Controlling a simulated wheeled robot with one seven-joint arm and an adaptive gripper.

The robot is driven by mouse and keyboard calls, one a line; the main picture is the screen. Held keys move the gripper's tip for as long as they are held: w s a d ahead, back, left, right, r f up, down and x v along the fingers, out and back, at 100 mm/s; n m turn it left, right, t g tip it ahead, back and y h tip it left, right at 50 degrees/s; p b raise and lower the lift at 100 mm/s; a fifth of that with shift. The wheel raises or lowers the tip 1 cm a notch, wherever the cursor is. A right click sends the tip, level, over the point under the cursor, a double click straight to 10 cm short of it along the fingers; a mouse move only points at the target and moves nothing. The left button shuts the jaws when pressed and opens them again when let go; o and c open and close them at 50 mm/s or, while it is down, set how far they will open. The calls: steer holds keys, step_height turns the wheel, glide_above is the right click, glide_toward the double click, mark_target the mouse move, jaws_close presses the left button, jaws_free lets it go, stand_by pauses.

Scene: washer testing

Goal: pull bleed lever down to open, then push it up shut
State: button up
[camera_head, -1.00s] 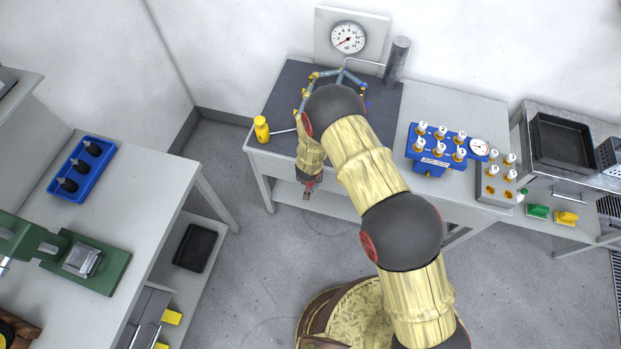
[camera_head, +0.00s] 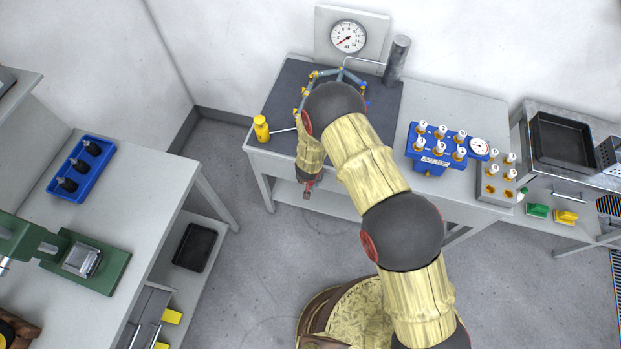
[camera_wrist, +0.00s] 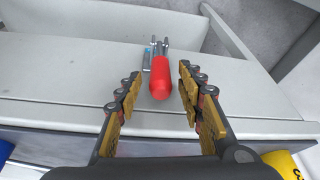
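My gripper (camera_wrist: 160,98) is open, with one finger on each side of the red grip and visible gaps on both sides. I cannot tell how deep the grip sits between the fingers. In the head view my gripper (camera_head: 307,189) points down in front of the bench edge, and my arm hides the lever.
Blue pipework (camera_head: 318,74) lies behind my wrist. A blue block with several numbered knobs (camera_head: 428,160) stands to the right. The floor in front of the bench (camera_head: 255,240) is clear.

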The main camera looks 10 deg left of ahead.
steer(key=v, duration=1.1)
steer(key=shift+r, duration=0.2)
